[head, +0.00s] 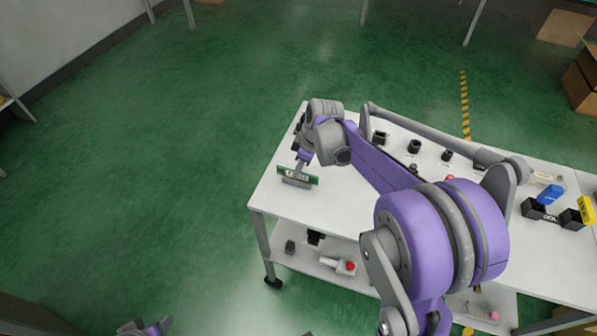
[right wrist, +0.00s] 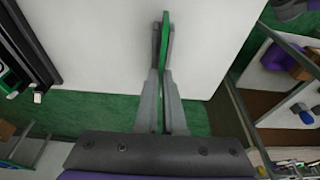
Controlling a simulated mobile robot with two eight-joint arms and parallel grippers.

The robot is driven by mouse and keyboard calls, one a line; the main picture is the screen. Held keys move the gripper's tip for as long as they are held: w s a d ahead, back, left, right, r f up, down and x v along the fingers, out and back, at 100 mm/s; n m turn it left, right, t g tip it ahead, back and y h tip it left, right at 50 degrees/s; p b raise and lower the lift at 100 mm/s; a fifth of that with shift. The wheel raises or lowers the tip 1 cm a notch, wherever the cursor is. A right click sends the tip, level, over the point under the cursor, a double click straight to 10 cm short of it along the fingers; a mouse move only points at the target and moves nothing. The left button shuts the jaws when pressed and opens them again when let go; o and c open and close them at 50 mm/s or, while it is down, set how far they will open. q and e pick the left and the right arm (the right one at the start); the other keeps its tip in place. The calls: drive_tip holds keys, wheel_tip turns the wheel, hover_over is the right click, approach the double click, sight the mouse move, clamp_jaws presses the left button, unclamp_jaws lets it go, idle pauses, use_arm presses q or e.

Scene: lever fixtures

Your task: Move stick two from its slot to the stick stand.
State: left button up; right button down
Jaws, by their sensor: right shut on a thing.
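Stick two, a thin green board (head: 313,180), is at the near left corner of the white table in the head view. My right gripper (head: 301,168) is above it and shut on it. In the right wrist view the green stick (right wrist: 164,45) shows edge-on between the grey fingers of my right gripper (right wrist: 163,85). A grey strip (head: 297,184) runs along the stick's lower side in the head view; I cannot tell whether it is the stick stand. A purple and grey part, apparently my left gripper (head: 150,328), shows at the bottom left edge, mostly cut off.
A black fixture with slots and green pieces (right wrist: 12,78) lies at the left of the right wrist view. Several black fixtures (head: 414,147) stand along the table's back. Black holders with a blue block (head: 550,195) stand at the right. The lower shelf (head: 300,258) holds small parts.

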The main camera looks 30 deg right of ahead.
drive_tip(key=shift+f, duration=0.7)
